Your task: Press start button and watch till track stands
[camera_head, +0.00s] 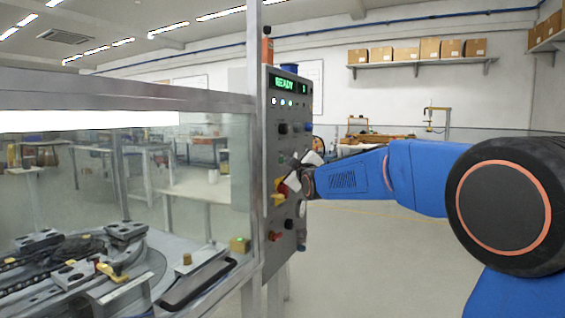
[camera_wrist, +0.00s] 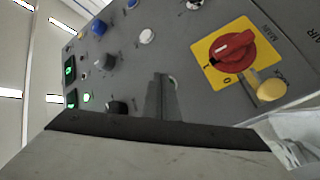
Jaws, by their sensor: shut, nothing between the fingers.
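The grey control panel (camera_head: 275,150) stands at the picture's middle, and its green display (camera_head: 284,83) reads READY. My gripper (camera_head: 292,178) is close to the panel's face, partly blended with the knobs there. In the wrist view my gripper's fingers (camera_wrist: 163,98) are shut and empty, pointing at the panel. A green-edged button (camera_wrist: 173,82) shows just behind the fingertips, mostly hidden; I cannot tell if they touch it. The ring track (camera_head: 75,275) lies behind glass at the lower left, with metal carriers on it.
A red main switch on a yellow plate (camera_wrist: 233,52) and a yellow knob (camera_wrist: 271,89) are right of the fingers. A black knob (camera_wrist: 117,107), blue knob (camera_wrist: 99,27) and white button (camera_wrist: 147,36) are also near. A red button (camera_head: 275,236) sits low on the panel.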

